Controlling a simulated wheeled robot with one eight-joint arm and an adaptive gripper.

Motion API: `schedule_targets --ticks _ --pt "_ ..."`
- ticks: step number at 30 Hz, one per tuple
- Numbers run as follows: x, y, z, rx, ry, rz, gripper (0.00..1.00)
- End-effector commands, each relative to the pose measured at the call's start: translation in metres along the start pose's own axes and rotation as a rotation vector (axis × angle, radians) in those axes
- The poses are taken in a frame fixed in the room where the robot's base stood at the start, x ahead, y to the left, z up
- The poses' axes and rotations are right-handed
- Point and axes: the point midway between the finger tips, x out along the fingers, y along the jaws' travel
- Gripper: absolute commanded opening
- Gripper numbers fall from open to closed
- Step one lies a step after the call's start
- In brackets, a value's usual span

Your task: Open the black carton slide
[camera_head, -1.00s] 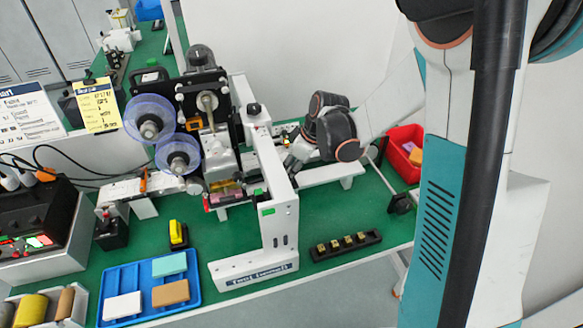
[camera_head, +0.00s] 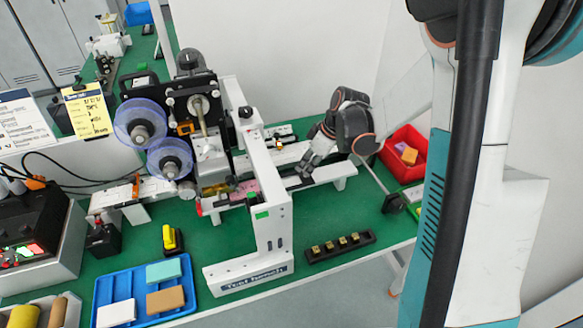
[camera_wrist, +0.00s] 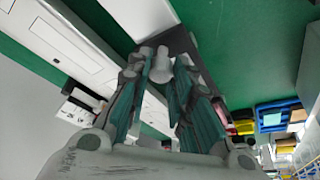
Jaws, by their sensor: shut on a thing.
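My gripper (camera_head: 303,170) is at the right side of the white frame of the coder machine, above the white rail. In the wrist view my gripper (camera_wrist: 160,66) is shut on a small grey knob (camera_wrist: 158,63), which sits between its fingertips. A dark slab, which looks like the black carton slide (camera_wrist: 207,68), lies right by the knob. In the head view the slide and the knob are mostly hidden by the gripper and the frame, so I cannot tell how far the slide stands out.
The coder machine (camera_head: 267,225) with two clear blue reels (camera_head: 140,122) stands left of my gripper. A red bin (camera_head: 403,173) stands to the right. A black strip with brass pieces (camera_head: 340,246) lies in front. A blue tray (camera_head: 137,285) is at the front left.

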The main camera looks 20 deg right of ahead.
Motion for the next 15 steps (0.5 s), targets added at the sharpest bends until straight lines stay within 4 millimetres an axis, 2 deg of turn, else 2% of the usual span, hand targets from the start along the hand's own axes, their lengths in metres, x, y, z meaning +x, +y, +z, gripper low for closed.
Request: schedule_targets --ticks 1,6,15 --pt "-0.004 0.011 0.009 0.006 -0.001 0.002 0.00" --pt "-0.014 0.037 0.034 0.005 0.000 0.002 0.00" --pt "-0.025 0.067 0.062 0.001 0.000 0.001 0.00"
